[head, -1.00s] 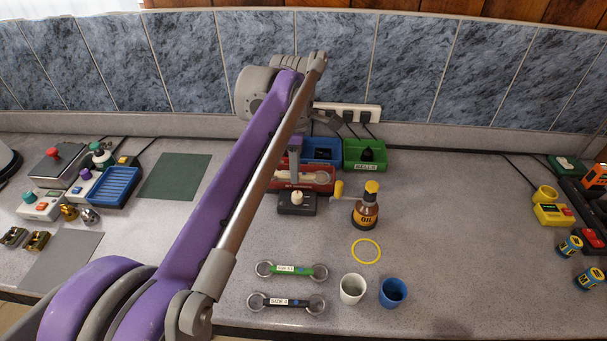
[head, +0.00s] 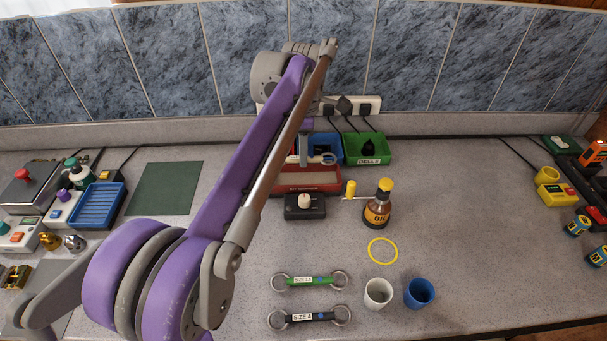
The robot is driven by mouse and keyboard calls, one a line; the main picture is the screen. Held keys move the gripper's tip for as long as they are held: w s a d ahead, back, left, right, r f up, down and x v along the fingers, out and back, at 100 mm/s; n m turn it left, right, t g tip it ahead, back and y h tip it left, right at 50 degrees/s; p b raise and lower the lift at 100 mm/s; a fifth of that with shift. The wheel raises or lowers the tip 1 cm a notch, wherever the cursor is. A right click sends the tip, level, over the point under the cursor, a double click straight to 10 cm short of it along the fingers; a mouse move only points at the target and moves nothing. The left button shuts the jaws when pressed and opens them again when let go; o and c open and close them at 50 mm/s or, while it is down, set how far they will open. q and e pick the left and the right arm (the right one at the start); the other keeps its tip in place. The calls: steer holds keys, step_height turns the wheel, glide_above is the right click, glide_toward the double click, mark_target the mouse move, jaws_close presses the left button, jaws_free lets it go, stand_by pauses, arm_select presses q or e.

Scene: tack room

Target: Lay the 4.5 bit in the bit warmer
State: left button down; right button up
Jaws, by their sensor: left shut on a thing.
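The bit warmer (head: 308,181) is a red open box with a white front label, at the back middle of the counter. My left gripper (head: 303,158) points down over its back edge, shut on a bit (head: 329,158). The bit's pale bar and right ring show. It appears raised, overlapping the back of the warmer and the blue bin; my arm and fingers hide the rest, and I cannot read its size. A green bit (head: 318,281) with a blurred label and a black bit (head: 322,317) marked SIZE 4 lie at the front. My right gripper is out of view.
A blue bin (head: 325,139) and a green BELLS bin (head: 368,150) stand behind the warmer. A black block with a pale knob (head: 305,207) and an oil bottle (head: 377,208) stand in front. A yellow ring (head: 383,251), white cup (head: 377,293) and blue cup (head: 419,293) are nearer.

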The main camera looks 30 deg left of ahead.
mark_target(303, 181)
arm_select(q)
step_height(303, 181, down, 6)
steer(key=shift+f, duration=0.25)
steer(key=shift+f, duration=0.1)
steer(key=c, duration=1)
jaws_free()
steer(key=shift+b, duration=0.3)
steer(key=shift+c, duration=0.2)
steer(key=shift+r, duration=0.2)
step_height(303, 181, up, 12)
steer(key=shift+f+p, duration=0.1)
steer(key=shift+p, duration=0.6)
